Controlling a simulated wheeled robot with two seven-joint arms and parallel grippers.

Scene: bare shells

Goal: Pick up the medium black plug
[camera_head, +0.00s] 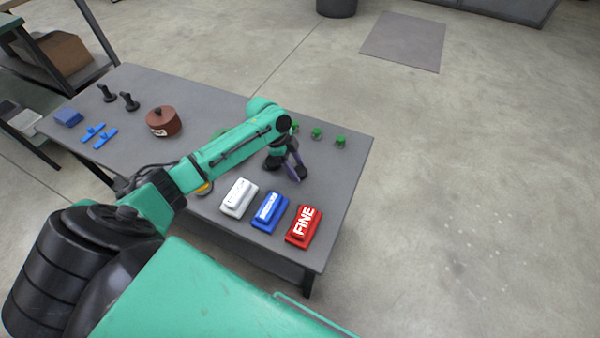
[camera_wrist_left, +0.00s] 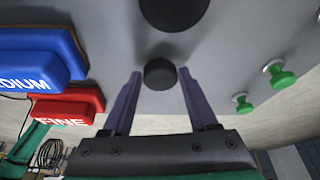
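My left gripper (camera_head: 297,173) is over the right part of the table, pointing down. In the left wrist view its two purple fingers (camera_wrist_left: 159,76) are apart. A small round black plug (camera_wrist_left: 160,74) shows between the fingertips, with a gap visible on each side. A larger round black plug (camera_wrist_left: 174,8) is beyond it, cut off by the top edge. No label shows on either plug, so I cannot tell by marking which is the medium one. In the head view, dark shapes beside the fingers are partly hidden by the wrist. My right gripper is out of view.
White (camera_head: 239,197), blue (camera_head: 270,212) and red FINE (camera_head: 304,227) blocks line the table's (camera_head: 345,185) near edge. Green knobs (camera_head: 317,133) stand behind the gripper. A brown lidded pot (camera_head: 163,121), black pieces (camera_head: 129,101) and blue pieces (camera_head: 99,134) are at left.

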